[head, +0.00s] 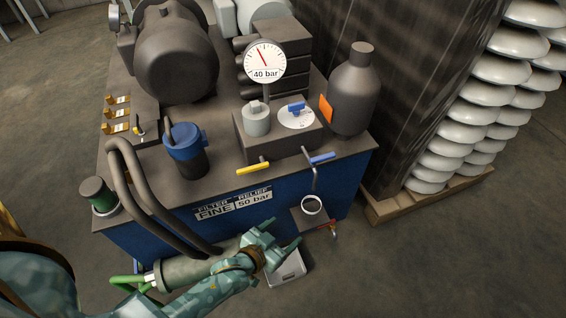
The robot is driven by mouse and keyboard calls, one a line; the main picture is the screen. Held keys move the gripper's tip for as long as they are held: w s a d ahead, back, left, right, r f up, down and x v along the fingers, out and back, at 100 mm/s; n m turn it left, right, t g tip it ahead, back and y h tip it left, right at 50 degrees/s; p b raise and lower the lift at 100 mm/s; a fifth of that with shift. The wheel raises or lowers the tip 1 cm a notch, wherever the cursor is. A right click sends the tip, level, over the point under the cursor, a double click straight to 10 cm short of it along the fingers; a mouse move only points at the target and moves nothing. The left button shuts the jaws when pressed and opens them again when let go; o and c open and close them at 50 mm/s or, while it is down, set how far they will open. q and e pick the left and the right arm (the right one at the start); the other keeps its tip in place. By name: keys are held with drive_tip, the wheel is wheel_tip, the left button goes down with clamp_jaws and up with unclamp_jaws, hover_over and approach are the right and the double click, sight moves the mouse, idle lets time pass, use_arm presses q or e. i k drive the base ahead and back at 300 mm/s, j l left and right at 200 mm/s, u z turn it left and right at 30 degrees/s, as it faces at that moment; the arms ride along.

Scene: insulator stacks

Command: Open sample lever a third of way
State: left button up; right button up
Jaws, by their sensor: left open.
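A blue-handled lever (321,158) sits at the front edge of the machine, above a grey pipe that runs down toward an open cup (312,205). It looks like the sample lever, but no label on it is readable. Its handle points right and slightly up. A yellow-handled lever (253,169) sits to its left on the same edge. My left gripper (282,236) is open and empty, in front of the blue machine face, below and left of the blue lever and apart from it. My right gripper is out of view.
The cup stands on a small dark shelf with a red-handled part (333,229) beside it. A pale box (287,268) is below my gripper. A pressure gauge (264,62) and a dark bottle (352,90) stand behind the levers. Dark hoses (150,205) hang left.

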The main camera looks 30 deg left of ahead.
sight(314, 161)
drive_tip(key=k+j, duration=0.1)
drive_tip(key=k, duration=0.4)
drive_tip(key=k+j, duration=0.1)
drive_tip(key=k, duration=0.4)
